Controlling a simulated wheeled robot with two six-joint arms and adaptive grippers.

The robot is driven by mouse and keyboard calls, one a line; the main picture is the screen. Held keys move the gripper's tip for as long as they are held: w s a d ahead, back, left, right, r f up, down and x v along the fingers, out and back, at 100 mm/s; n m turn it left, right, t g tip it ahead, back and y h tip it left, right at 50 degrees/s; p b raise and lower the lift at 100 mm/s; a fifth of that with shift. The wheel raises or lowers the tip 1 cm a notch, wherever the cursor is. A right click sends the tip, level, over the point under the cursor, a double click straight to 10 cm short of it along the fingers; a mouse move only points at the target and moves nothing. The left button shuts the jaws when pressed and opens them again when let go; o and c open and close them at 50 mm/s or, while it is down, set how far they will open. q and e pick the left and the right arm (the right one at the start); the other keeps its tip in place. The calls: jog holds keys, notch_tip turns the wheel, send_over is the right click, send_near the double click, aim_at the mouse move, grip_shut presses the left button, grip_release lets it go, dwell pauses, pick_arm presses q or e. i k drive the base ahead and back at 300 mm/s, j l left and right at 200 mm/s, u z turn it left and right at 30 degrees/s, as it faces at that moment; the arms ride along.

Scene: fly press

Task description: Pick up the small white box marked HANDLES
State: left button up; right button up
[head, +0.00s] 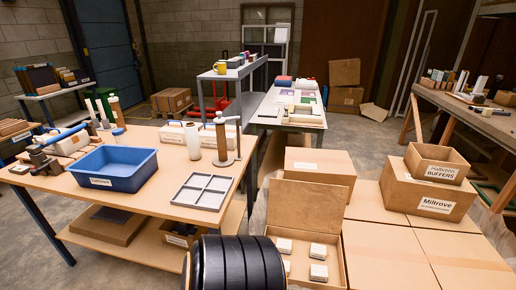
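Several small white boxes sit in an open cardboard box (300,195) at the front middle. One small white box (284,246) is at back left, another (317,251) at back right, a third (318,272) at front right, and one more at front left is partly hidden. Their markings are too small to read, so I cannot tell which is marked HANDLES. Neither of my grippers is in view.
A black ribbed, padded thing (238,265) stands close at the bottom edge, left of the open box. Closed cartons (385,255) and a BUFFERS box (437,163) lie to the right. A workbench with a blue tray (113,168) and a grey divided tray (203,191) is left.

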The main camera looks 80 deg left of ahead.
aim_at(284, 247)
jog(key=u, duration=1.9)
